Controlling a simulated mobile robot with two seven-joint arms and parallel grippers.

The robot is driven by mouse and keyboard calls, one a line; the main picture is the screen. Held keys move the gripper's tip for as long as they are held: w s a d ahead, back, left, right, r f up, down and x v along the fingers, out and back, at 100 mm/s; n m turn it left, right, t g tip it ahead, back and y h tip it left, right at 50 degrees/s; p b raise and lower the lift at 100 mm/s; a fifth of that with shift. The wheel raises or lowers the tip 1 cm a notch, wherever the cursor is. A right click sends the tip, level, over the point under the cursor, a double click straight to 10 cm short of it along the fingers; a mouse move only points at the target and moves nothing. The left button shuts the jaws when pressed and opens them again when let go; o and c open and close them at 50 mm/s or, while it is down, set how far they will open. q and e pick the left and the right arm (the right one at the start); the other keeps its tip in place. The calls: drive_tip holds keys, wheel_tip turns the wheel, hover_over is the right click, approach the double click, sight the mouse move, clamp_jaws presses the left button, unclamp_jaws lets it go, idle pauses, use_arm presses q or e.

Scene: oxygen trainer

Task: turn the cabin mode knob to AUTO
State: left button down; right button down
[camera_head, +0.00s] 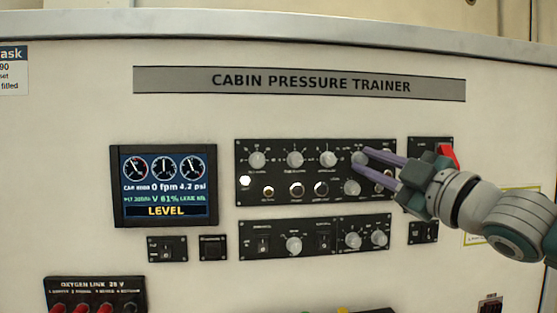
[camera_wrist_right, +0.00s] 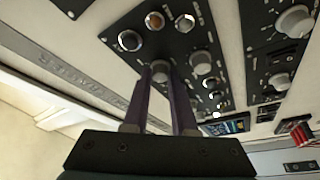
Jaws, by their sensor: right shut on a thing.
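The upper black knob panel (camera_head: 343,176) is on the upright white trainer front. A round grey knob (camera_head: 359,158) is at the right part of its top row. It also shows in the right wrist view (camera_wrist_right: 160,72). Its printed labels are too small to read, so I cannot tell its setting or confirm its name. My right gripper (camera_head: 367,161) reaches in from the right, with its two purple fingers shut on this knob, one on each side. In the right wrist view the fingertips (camera_wrist_right: 158,75) meet the knob. My left gripper is out of view.
A display (camera_head: 165,185) reading LEVEL is left of the panel. Other knobs, such as the one to the left (camera_head: 328,159), sit close by. A lower panel (camera_head: 316,238) with knobs and switches is below. A red lever (camera_head: 447,156) is partly behind my right gripper.

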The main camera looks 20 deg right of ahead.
drive_tip(key=shift+r+n+y, duration=0.1)
drive_tip(key=shift+n+y, duration=0.2)
drive_tip(key=shift+n, duration=0.5)
drive_tip(key=shift+g, duration=0.3)
drive_tip(key=c, duration=0.7)
unclamp_jaws()
drive_tip(key=shift+s+f, duration=0.25)
drive_tip(key=shift+s, duration=0.05)
drive_tip(key=shift+b+v, duration=2.55)
drive_tip(key=shift+v, duration=2.1)
drive_tip(key=shift+r, duration=0.2)
